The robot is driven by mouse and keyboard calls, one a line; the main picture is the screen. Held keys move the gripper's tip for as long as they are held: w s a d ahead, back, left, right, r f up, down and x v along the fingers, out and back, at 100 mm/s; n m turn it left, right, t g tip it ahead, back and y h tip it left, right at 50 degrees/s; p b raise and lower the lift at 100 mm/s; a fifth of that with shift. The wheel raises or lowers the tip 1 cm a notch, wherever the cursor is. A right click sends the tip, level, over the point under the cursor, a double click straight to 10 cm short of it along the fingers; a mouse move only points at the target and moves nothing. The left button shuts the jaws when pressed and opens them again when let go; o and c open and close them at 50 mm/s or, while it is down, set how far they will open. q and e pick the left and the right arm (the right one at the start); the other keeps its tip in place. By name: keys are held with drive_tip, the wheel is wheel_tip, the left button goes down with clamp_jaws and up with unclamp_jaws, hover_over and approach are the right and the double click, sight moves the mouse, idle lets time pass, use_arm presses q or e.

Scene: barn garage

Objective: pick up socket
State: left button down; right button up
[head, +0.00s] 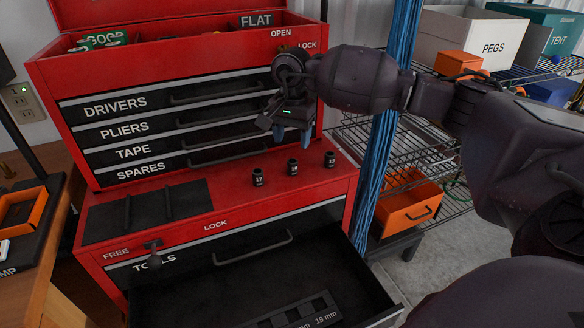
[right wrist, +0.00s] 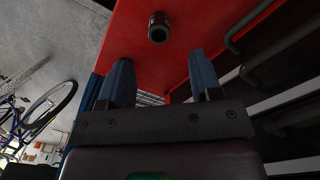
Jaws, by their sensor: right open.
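Three small dark sockets stand upright in a row on the red top of the lower tool chest: the left socket (head: 258,177) is marked 17, the middle socket (head: 293,167) looks marked 18, and the mark on the right socket (head: 330,159) is hard to read. My right gripper (head: 292,132) is above and behind the row, in front of the upper drawers, apart from the sockets. In the right wrist view its blue fingers (right wrist: 161,68) are spread and empty, with one socket (right wrist: 159,27) beyond the gap. My left gripper is not in view.
The upper chest with labelled drawers (head: 125,128) rises behind the sockets. Below, an open drawer (head: 260,275) holds a tray marked 19 mm (head: 300,314). A black mat (head: 146,212) lies at left. Blue cables (head: 383,150) and a wire shelf (head: 432,150) stand right.

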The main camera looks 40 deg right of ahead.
sight(292, 161)
wheel_tip(292, 161, down, 8)
drive_tip(key=shift+f, duration=0.2)
clamp_jaws()
idle(0.5)
drive_tip(key=shift+r, duration=0.1)
wheel_tip(292, 161, up, 20)
drive_tip(key=shift+p, duration=0.4)
